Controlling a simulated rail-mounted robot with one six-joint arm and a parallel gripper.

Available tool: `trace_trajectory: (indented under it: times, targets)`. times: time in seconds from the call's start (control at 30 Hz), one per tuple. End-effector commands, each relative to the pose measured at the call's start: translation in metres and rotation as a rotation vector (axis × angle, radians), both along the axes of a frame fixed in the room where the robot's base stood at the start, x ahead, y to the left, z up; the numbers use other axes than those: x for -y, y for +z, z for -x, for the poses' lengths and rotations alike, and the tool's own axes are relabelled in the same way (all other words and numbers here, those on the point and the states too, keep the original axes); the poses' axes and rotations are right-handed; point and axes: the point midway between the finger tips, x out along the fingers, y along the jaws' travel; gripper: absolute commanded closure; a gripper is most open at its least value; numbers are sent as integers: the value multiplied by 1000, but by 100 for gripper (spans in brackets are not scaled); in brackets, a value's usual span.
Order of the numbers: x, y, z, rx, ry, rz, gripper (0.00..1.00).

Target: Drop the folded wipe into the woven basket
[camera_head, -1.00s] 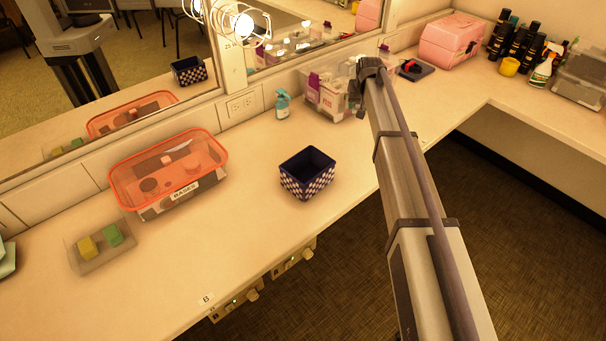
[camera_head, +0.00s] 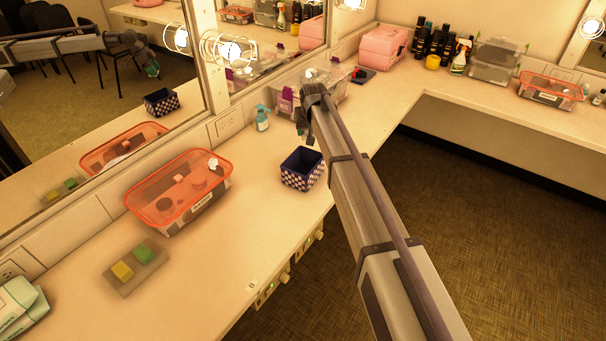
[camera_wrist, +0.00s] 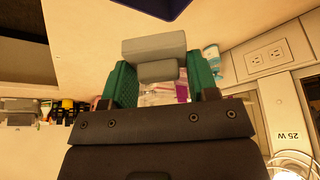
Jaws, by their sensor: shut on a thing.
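The woven basket (camera_head: 299,180) is a small dark blue box with a white checkered pattern, standing upright on the counter near its front edge. Its dark inside looks empty from here, though the floor is shadowed. In the wrist view part of the basket (camera_wrist: 158,7) shows at the top edge, beyond the fingertips. My gripper (camera_wrist: 158,66) has green finger pads and is shut on a grey folded piece, the folded wipe (camera_wrist: 154,47).
An orange-rimmed clear bin (camera_head: 180,190) stands left of the basket. A tray with yellow and green sponges (camera_head: 136,266) lies nearer. The mirror (camera_head: 100,75) lines the back.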

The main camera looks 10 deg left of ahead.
Motion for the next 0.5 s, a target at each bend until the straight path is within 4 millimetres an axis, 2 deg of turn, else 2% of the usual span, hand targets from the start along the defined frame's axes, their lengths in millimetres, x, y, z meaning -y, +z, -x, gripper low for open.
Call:
trace_trajectory:
  times: [0.03,0.3,0.5]
  targets:
    - [0,-12,0,0,0,0,65]
    - [0,-51,0,0,0,0,65]
    - [0,-53,0,0,0,0,65]
